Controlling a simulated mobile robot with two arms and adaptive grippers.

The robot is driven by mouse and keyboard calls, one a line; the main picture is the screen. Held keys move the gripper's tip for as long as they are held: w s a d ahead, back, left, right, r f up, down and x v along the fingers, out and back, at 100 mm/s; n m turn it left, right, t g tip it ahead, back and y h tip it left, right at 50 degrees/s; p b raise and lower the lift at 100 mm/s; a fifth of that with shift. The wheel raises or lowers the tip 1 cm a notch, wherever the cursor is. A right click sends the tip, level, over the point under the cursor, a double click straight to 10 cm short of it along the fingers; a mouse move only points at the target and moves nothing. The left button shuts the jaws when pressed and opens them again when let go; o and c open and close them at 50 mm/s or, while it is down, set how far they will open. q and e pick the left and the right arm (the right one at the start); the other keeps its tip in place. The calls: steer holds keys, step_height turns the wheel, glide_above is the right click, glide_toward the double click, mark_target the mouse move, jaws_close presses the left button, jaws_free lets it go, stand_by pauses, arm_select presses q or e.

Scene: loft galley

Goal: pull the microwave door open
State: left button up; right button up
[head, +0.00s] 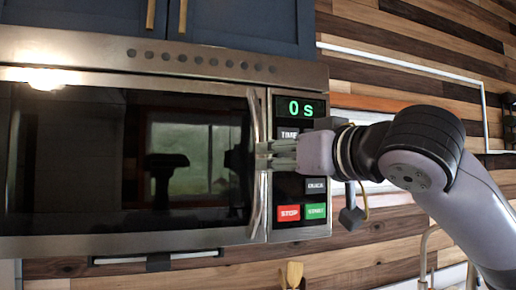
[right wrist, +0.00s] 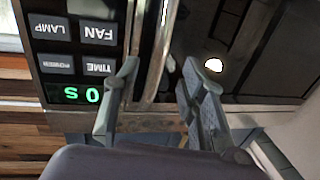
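The microwave (head: 200,62) fills the left and middle of the head view. Its dark glass door (head: 80,165) looks closed, flush beside the control panel (head: 301,187). A curved vertical metal handle (head: 256,212) runs along the door's right edge. My right gripper (head: 264,156) reaches in from the right across the panel, its fingers at the handle's mid-height. In the right wrist view my right gripper (right wrist: 160,78) has its fingers spread, one on each side of the handle (right wrist: 155,50), with gaps visible. My left gripper is not in view.
Dark blue cabinets (head: 235,22) with brass pulls sit directly above the microwave. Wood-plank wall (head: 400,45) lies behind and to the right. A wooden utensil top (head: 294,275) shows below the microwave. The space in front of the door looks clear.

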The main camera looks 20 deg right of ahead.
mark_target(262, 157)
steer(key=p+x, duration=0.1)
steer(key=x, duration=0.3)
steer(key=shift+w+r+p, duration=0.2)
steer(key=shift+w+p, duration=0.15)
steer(key=shift+w, duration=0.05)
steer(key=shift+p+x, duration=0.35)
steer(key=shift+x, duration=0.85)
steer(key=shift+w+a+f, duration=0.1)
steer(key=shift+f, duration=0.05)
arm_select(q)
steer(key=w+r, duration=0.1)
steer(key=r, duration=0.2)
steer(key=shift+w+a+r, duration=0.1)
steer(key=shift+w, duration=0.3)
arm_select(e)
steer(key=shift+c, duration=0.3)
steer(key=c, duration=0.7)
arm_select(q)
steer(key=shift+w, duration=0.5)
arm_select(e)
jaws_close()
